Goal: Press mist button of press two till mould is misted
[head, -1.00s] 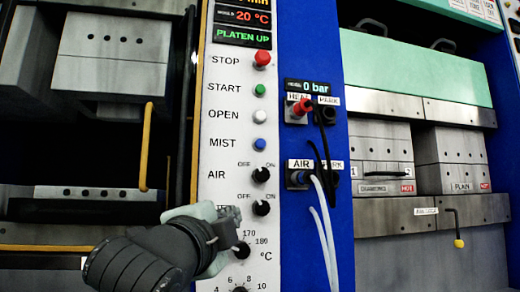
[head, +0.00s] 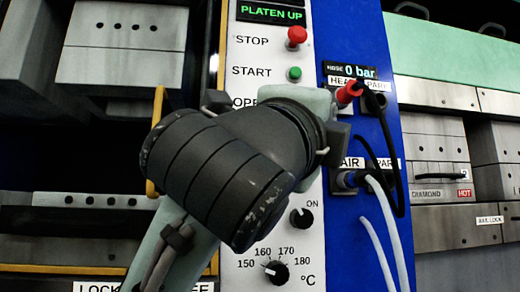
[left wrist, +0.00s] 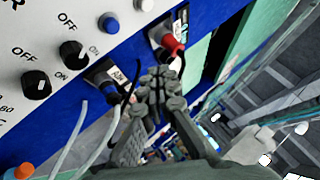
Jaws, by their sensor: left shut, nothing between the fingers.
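The white control panel (head: 245,55) stands between the dark press on the left and the blue column. Its blue mist button (left wrist: 108,22) shows in the left wrist view, below the white open button (left wrist: 147,4); in the head view my left arm hides both. My left gripper (left wrist: 160,75) is shut and empty, off to the side of the mist button and close to the red hose plug (left wrist: 172,46). I cannot tell whether it touches the plug. In the head view the fingers are hidden behind my wrist. My right gripper is not in view.
A red stop button (head: 297,36) and green start button (head: 294,74) sit above. Black (head: 390,170) and white (head: 385,235) hoses hang on the blue column. The left press has an upper block (head: 120,70) and a lower block (head: 90,200), with a gap between.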

